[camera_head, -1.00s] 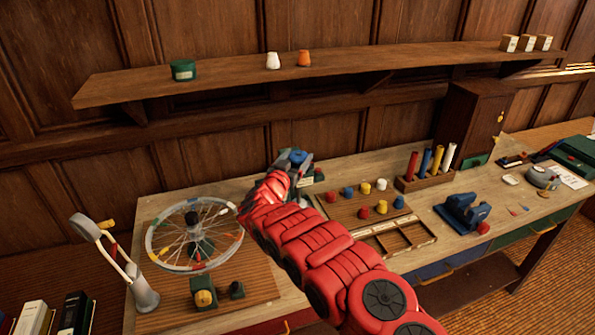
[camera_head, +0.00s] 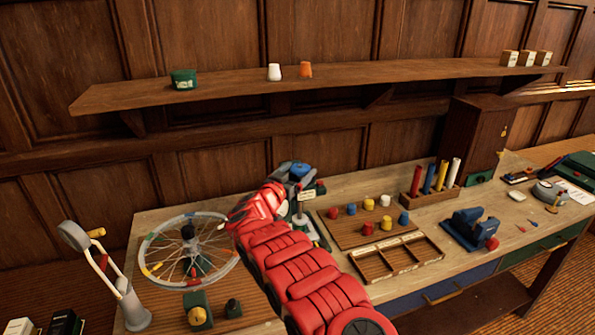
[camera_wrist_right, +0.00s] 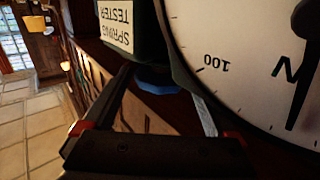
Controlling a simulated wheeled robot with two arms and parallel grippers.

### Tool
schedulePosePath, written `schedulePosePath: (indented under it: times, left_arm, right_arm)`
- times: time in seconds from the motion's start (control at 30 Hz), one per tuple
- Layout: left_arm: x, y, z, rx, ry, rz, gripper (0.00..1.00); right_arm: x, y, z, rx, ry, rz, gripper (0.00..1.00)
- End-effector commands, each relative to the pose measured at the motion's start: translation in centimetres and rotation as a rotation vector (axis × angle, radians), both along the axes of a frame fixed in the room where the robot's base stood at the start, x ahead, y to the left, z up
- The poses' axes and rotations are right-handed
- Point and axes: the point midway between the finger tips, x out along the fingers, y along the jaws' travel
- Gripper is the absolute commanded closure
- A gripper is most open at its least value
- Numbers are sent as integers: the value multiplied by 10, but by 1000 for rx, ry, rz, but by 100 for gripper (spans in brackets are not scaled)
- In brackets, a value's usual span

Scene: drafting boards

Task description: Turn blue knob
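The spring tester stands on the bench; its pale label (camera_head: 307,195) shows in the head view. The blue knob (camera_head: 300,170) is at its top, partly hidden by my right gripper (camera_head: 288,172). In the right wrist view the blue knob (camera_wrist_right: 155,86) lies between the two spread fingers of my right gripper (camera_wrist_right: 163,88), and gaps seem to show on both sides. Contact cannot be made out. The tester's "SPRING TESTER" label (camera_wrist_right: 117,25) and white dial (camera_wrist_right: 240,50) fill the upper part of that view. My left gripper is not in view.
A spoked wheel (camera_head: 155,250) stands left of the tester. To the right are a peg board (camera_head: 345,232) with coloured knobs, a divided tray (camera_head: 375,268) and a blue vise-like tool (camera_head: 465,228). A wall shelf (camera_head: 220,90) runs above the bench.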

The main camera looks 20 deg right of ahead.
Motion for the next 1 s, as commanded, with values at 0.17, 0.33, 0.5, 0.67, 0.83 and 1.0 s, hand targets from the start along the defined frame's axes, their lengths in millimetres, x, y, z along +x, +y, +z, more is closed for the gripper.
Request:
schedulePosePath:
  times: [0.17,0.33,0.5,0.67,0.83,1.0]
  left_arm:
    - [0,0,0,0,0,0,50]
    - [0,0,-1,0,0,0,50]
    - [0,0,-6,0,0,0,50]
    - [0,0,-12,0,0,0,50]
    - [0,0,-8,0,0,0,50]
    - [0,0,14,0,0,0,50]
  right_arm:
    - [0,0,2,-1,-4,0,0]
    - [0,2,2,-1,-4,1,0]
    - [-6,10,3,1,-4,2,0]
    - [-19,21,3,-4,-4,1,0]
    - [-41,45,5,-5,-2,6,0]
    - [-57,60,10,-4,-4,2,0]
